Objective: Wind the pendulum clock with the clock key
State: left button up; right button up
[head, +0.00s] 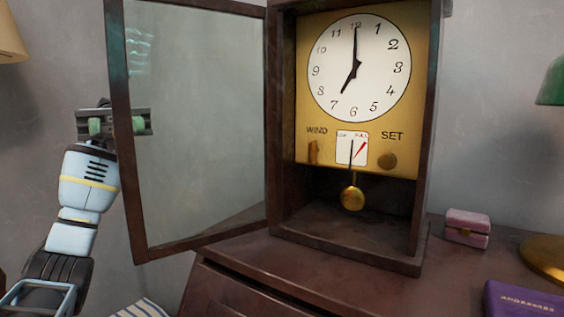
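The pendulum clock (355,210) stands on a dark wooden surface, its face reading about seven o'clock. Its glass door (200,130) is swung open to the left. Under WIND sits a narrow upright brass piece (313,152), perhaps the clock key seen edge-on; I cannot be sure. Under SET is a round brass knob (387,160). My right gripper is out of view.
The brass pendulum (352,198) hangs below the gauge. To the right are a pink box (467,228), a purple address book (523,299), a brass lamp base (546,258) and a green shade (551,83). Another lampshade (10,35) is at upper left.

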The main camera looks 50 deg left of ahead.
aim_at(313, 150)
jog(key=k, duration=1)
